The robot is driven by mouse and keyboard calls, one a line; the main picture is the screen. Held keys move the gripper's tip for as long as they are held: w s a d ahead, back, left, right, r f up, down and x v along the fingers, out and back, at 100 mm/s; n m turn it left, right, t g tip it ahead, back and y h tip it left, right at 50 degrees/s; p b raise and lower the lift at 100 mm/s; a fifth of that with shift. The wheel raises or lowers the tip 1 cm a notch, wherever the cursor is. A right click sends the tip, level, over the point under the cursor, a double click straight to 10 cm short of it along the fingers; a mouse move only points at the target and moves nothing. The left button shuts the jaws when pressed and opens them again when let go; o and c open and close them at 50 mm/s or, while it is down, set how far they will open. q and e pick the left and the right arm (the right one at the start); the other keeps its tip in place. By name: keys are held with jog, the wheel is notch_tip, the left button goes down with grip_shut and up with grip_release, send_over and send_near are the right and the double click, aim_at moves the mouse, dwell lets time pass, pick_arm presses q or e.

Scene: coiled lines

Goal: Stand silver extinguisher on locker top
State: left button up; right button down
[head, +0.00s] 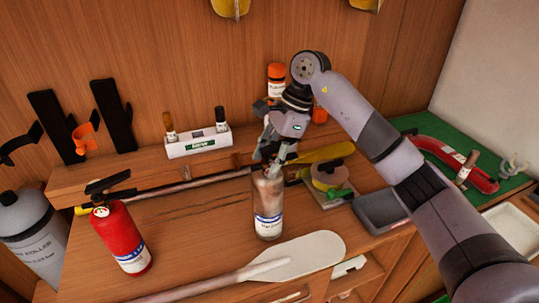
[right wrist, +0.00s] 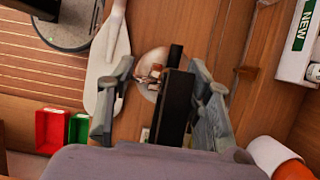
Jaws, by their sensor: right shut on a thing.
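The silver extinguisher (head: 268,207) is upright over the wooden locker top (head: 200,240), with a blue and white label low on its body. I cannot tell if its base touches the wood. My right gripper (head: 274,152) comes down from above and is shut on the extinguisher's top. In the right wrist view the extinguisher's black handle (right wrist: 175,95) lies between the two fingers of the gripper (right wrist: 160,100), and its pale body (right wrist: 150,68) shows below. My left gripper is not in view.
A red extinguisher (head: 122,238) stands at the left, and a grey cylinder (head: 30,230) is beyond it. A paddle (head: 305,255) lies in front. A tape roll (head: 328,176) and grey tray (head: 378,212) are to the right. A white marker holder (head: 198,142) is behind.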

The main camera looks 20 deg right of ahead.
jog(key=c, duration=1.2)
grip_release()
jog(key=o, duration=0.4)
jog(key=shift+s+r, duration=0.1)
jog(key=shift+s, duration=0.05)
jog(key=b+v, duration=0.2)
jog(key=v, duration=1)
jog(key=shift+a, duration=0.1)
